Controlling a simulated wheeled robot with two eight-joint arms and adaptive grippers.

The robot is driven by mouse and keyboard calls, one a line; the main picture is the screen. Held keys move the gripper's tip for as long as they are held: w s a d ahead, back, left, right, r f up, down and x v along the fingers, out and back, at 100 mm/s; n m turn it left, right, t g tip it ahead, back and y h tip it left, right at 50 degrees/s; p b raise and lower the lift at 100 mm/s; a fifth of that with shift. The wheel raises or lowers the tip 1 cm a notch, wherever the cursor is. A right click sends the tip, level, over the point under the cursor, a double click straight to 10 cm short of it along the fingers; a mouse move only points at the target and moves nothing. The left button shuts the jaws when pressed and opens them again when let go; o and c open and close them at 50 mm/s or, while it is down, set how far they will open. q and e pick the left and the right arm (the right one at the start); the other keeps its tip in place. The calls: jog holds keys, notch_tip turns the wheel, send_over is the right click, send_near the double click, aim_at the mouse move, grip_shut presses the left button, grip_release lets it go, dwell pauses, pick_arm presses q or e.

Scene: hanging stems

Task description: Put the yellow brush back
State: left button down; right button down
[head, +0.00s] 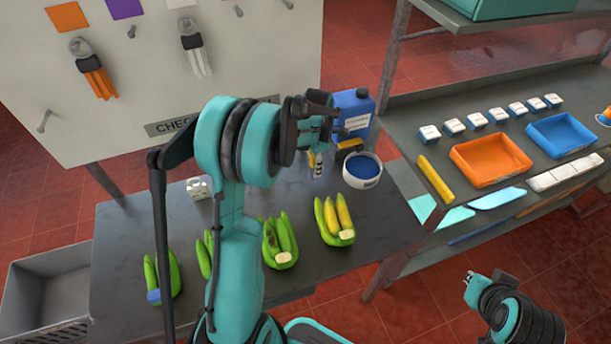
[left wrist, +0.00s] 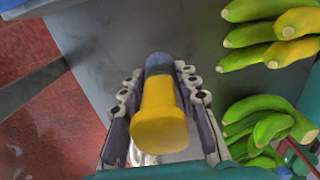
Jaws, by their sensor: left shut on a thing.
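My left gripper (head: 317,150) is above the back of the dark table, left of the white bowl. In the left wrist view my left gripper (left wrist: 158,110) is shut on the yellow brush (left wrist: 160,125), with a finger on each side. The brush has a thick yellow end towards the camera and a grey-blue part at its far end. In the head view a little yellow (head: 313,158) shows at the fingers; the rest of it is hidden. My right gripper (head: 468,281) is at the lower right over the red floor; its opening is too small to tell.
A white bowl with blue contents (head: 362,170) and a blue jug (head: 354,112) stand close by. A dark item with a yellow top (head: 349,145) is beside the jug. Several banana bunches (head: 336,220) lie along the table's front. A shelf with an orange tray (head: 490,160) is right.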

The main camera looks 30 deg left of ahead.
pick_arm(q)
jog(key=a+f, duration=0.2)
jog(key=a, duration=0.1)
jog(key=shift+s, duration=0.2)
notch_tip(320, 180, down, 4)
jog(key=shift+f+b, duration=0.1)
jog(key=shift+b, duration=0.65)
jog(key=c, duration=1.1)
grip_release()
jog(key=shift+c, duration=0.2)
